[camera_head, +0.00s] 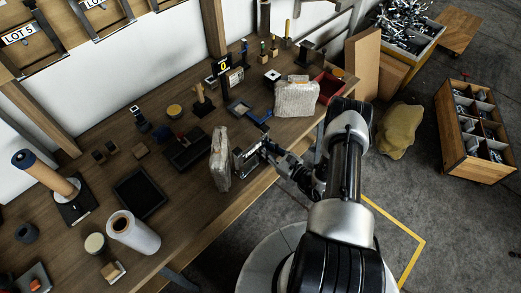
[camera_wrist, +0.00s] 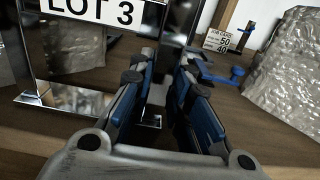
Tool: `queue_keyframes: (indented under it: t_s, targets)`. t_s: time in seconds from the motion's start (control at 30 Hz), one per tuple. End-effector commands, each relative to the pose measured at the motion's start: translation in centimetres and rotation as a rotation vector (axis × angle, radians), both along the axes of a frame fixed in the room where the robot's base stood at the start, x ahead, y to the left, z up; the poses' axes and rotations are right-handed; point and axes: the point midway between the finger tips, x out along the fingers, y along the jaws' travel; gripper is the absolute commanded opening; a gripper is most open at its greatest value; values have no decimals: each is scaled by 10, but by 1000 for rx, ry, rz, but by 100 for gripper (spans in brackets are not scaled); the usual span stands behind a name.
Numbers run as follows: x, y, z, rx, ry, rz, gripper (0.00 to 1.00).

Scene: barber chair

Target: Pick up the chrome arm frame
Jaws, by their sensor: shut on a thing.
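The chrome arm frame (camera_head: 247,154) stands upright near the front edge of the workbench, just right of a wrapped block. In the wrist view the shiny frame (camera_wrist: 88,112) fills the upper left, with a white "LOT 3" label (camera_wrist: 92,11) across it. My gripper (camera_head: 267,153) reaches in from the right. In the wrist view its blue-padded fingers (camera_wrist: 163,78) are closed around the frame's right upright. The fingers hide part of that upright. I cannot tell whether the frame's base touches the wood.
A wrapped block (camera_head: 220,160) stands close left of the frame. A black tray (camera_head: 139,193), a white roll (camera_head: 134,233) and small items crowd the bench (camera_head: 190,222).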

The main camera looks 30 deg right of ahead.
Motion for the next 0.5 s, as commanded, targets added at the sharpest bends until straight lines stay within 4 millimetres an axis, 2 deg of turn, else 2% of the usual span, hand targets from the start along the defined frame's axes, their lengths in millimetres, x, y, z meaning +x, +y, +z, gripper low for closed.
queue_keyframes:
  t_s: [0.27, 0.5]
  targets:
    - [1, -1, 31, 0, -5, 0, 0]
    - [1, -1, 85, -1, -7, 0, 0]
